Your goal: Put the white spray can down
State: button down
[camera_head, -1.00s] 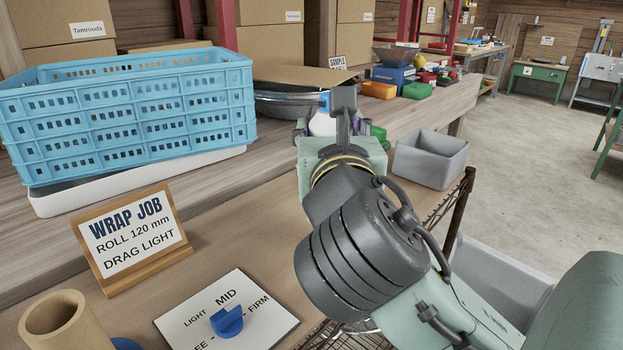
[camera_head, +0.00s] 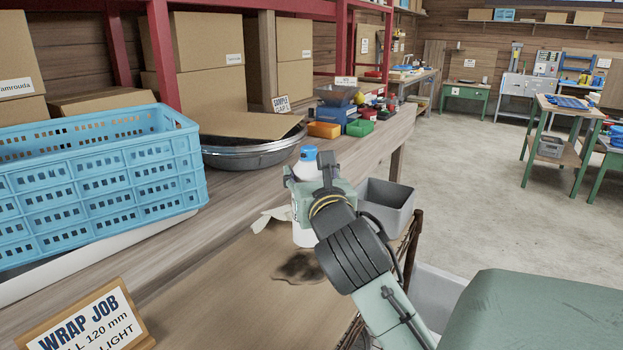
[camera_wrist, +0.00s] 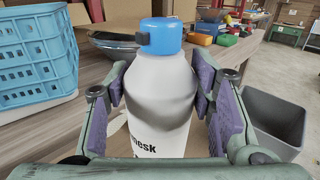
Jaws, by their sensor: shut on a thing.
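The white spray can (camera_head: 304,232) has a blue cap and stands upright. It fills the middle of the wrist view (camera_wrist: 160,95), with dark lettering on its lower body. My gripper (camera_wrist: 160,88) is shut on the can, its purple pads against both sides. In the head view my gripper (camera_head: 310,190) and wrist hide most of the can. The can is over the brown work surface (camera_head: 215,290) at its right part. I cannot tell whether its base touches the surface.
A grey bin (camera_head: 388,203) is close on the right. A pale crumpled cloth (camera_head: 268,218) and a dark stain (camera_head: 297,268) are beside the can. A blue crate (camera_head: 95,175) and grey pan (camera_head: 250,150) are behind left. The WRAP JOB sign (camera_head: 98,318) is front left; brown surface between is clear.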

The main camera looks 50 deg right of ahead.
jog(key=shift+w+d, duration=0.2)
jog(key=shift+d, duration=0.5)
notch_tip(320, 180, down, 4)
jog(key=shift+r+p, duration=0.25)
jog(key=shift+p, duration=0.45)
jog(key=shift+f+b, duration=0.2)
jog(key=shift+b, duration=0.1)
jog(key=c, duration=0.7)
grip_release()
jog(key=shift+c, duration=0.2)
jog(key=shift+r, duration=0.1)
